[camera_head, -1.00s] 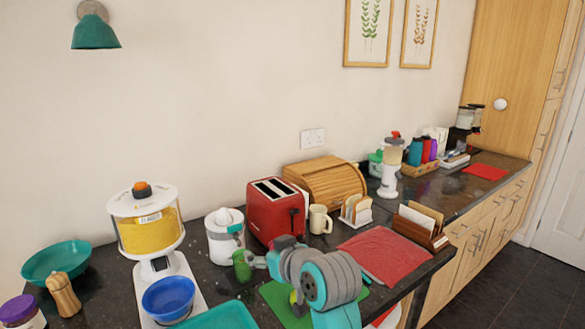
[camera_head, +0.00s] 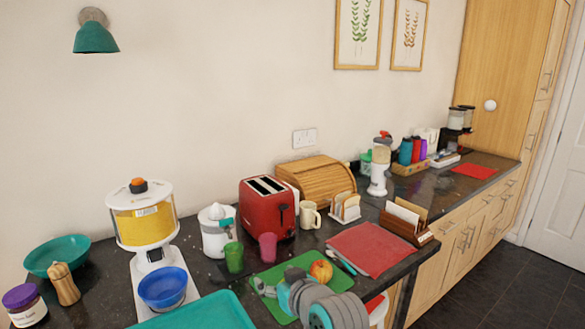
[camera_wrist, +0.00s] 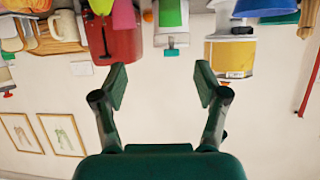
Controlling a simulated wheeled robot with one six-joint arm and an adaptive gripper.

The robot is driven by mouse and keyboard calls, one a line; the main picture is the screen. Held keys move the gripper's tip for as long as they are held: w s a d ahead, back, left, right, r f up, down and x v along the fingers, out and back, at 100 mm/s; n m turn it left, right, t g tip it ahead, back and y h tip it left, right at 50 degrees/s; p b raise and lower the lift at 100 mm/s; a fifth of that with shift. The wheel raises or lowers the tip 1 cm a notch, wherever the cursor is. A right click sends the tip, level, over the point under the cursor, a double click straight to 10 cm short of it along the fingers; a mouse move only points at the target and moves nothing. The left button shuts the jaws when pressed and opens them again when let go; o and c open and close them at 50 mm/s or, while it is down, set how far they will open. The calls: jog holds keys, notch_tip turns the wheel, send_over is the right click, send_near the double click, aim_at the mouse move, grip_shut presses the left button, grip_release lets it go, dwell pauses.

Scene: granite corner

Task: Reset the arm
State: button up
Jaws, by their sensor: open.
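My arm shows at the bottom of the head view, low over the green board (camera_head: 299,262) at the counter's front. My gripper (camera_wrist: 160,88) is open and empty in the wrist view, its two green fingers spread apart. The wrist picture is upside down, with the wall behind the fingers and the counter items along the top. In the head view the gripper's fingers are hard to make out.
Near my arm stand a green cup (camera_head: 234,257), a pink cup (camera_head: 268,247), an orange-red fruit (camera_head: 321,271) and a teal tray (camera_head: 205,312). A red toaster (camera_head: 268,212) and a yellow-filled dispenser (camera_head: 143,222) stand behind. A red cloth (camera_head: 370,248) lies right.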

jog(key=s+d+f+m+h, duration=0.1)
jog(key=s+d+f, duration=0.3)
jog(key=s+f, duration=0.15)
jog(key=s+d+f+m+t+h, duration=0.1)
jog(key=s+d+f, duration=0.25)
jog(key=f, duration=0.35)
jog(key=s+d+f+m+h, duration=0.1)
jog(key=s+d+f, duration=0.2)
jog(key=s+f, duration=0.25)
jog(key=s+d+f+m+t+h, duration=0.1)
jog(key=s+d+f, duration=0.2)
jog(key=s, duration=0.4)
jog(key=s+d+f+m+h, duration=0.1)
jog(key=s+d+f, duration=0.25)
jog(key=s, duration=0.45)
jog(key=s+d+r+h, duration=0.1)
jog(key=s+d+r, duration=0.1)
jog(key=s, duration=0.9)
jog(key=s+d+r+t, duration=0.1)
jog(key=s+d+r, duration=0.2)
jog(key=s, duration=0.8)
jog(key=shift+s+r+m+h, duration=0.3)
jog(key=shift+r+m+h, duration=0.1)
jog(key=shift+r, duration=0.55)
